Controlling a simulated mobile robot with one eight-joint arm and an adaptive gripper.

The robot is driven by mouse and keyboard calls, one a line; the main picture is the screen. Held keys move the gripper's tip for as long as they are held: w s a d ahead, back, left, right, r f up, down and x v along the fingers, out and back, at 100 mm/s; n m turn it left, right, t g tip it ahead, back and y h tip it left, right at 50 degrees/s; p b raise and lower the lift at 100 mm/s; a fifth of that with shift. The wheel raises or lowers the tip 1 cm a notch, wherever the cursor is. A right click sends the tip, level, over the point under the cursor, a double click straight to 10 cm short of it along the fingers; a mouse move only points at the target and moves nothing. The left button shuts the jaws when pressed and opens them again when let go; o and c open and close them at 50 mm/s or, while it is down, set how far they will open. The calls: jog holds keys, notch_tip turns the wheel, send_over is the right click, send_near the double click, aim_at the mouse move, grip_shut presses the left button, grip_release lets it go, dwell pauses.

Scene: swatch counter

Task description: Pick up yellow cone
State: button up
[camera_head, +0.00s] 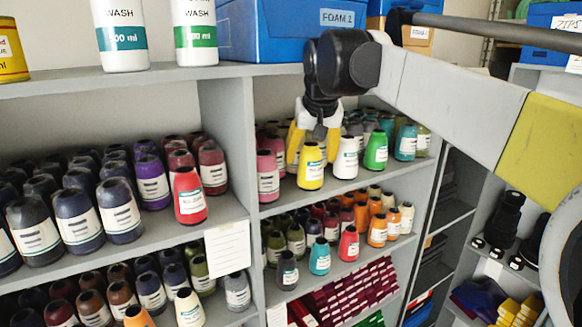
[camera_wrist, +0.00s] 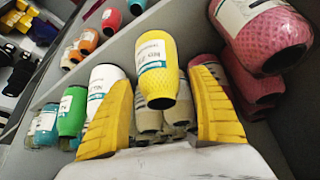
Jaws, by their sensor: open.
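The yellow cone (camera_head: 310,168) stands upright at the front of the upper shelf in the right bay, with a white label on it. My gripper (camera_head: 313,150) is open just above and around it, its yellow fingers pointing down. In the wrist view the yellow cone (camera_wrist: 157,65) lies between the two spread fingers of my gripper (camera_wrist: 163,112). A gap shows between the cone and each finger, so I see no grip on it.
A white cone (camera_head: 345,160) and a green cone (camera_head: 376,153) stand close to the right. A pink cone (camera_head: 268,176) stands to the left near the divider (camera_head: 238,130). A blue foam box (camera_head: 268,30) sits on the shelf above.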

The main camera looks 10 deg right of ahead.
jog(key=shift+s, duration=0.25)
jog(key=shift+w, duration=0.15)
jog(key=c, duration=1.3)
jog(key=shift+c, duration=0.4)
jog(key=shift+r, duration=0.1)
